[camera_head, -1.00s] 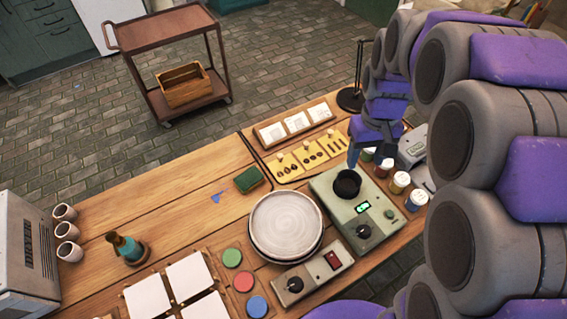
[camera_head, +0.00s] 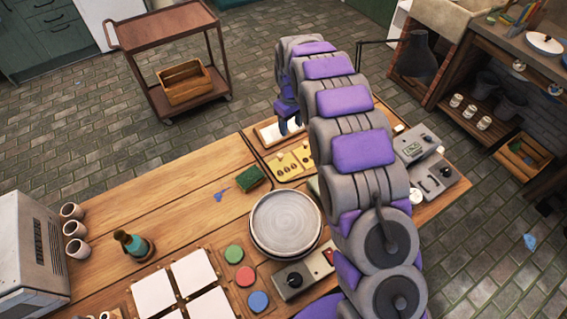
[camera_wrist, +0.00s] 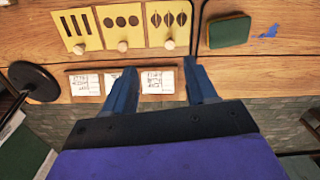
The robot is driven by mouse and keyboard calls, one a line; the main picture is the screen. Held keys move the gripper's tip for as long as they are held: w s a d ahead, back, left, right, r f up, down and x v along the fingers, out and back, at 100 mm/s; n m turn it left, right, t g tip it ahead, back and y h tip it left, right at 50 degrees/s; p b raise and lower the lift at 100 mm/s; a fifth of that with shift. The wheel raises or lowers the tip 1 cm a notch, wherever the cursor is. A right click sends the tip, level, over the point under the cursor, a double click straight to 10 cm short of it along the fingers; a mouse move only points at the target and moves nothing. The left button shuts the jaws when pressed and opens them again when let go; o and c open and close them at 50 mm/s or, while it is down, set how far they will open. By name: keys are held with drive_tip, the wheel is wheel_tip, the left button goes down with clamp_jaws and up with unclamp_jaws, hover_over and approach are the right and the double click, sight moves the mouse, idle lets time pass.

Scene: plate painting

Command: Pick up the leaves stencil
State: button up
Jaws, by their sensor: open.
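The leaves stencil (camera_wrist: 166,24) is a yellow card with dark leaf cut-outs and a pale round knob. It lies flat on the wooden table, rightmost of three yellow stencils in the wrist view. In the head view the leaves stencil (camera_head: 286,166) is the leftmost one, near the table's far edge. My gripper (camera_wrist: 162,84) is open, its two blue fingers apart with nothing between them. In the wrist view it is above the row of white cards, beside the stencil and not touching it. In the head view my gripper (camera_head: 290,127) is over the far table edge.
The dots stencil (camera_wrist: 122,27) and bars stencil (camera_wrist: 77,30) lie beside it. A green sponge (camera_wrist: 229,31) and blue scrap (camera_wrist: 266,32) are to the right. A black lamp base (camera_wrist: 34,82) stands left. A plate on a wheel (camera_head: 286,222) sits nearer me.

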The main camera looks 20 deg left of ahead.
drive_tip(key=a+f, duration=0.3)
drive_tip(key=a, duration=0.1)
drive_tip(key=b, duration=0.2)
hover_over(280, 155)
drive_tip(key=shift+n, duration=0.4)
wheel_tip(280, 155, down, 12)
drive_tip(key=shift+d+r, duration=0.1)
drive_tip(key=shift+r, duration=0.05)
drive_tip(key=shift+f+b, duration=0.9)
drive_tip(key=shift+f, duration=1.9)
clamp_jaws()
drive_tip(key=shift+r, duration=0.1)
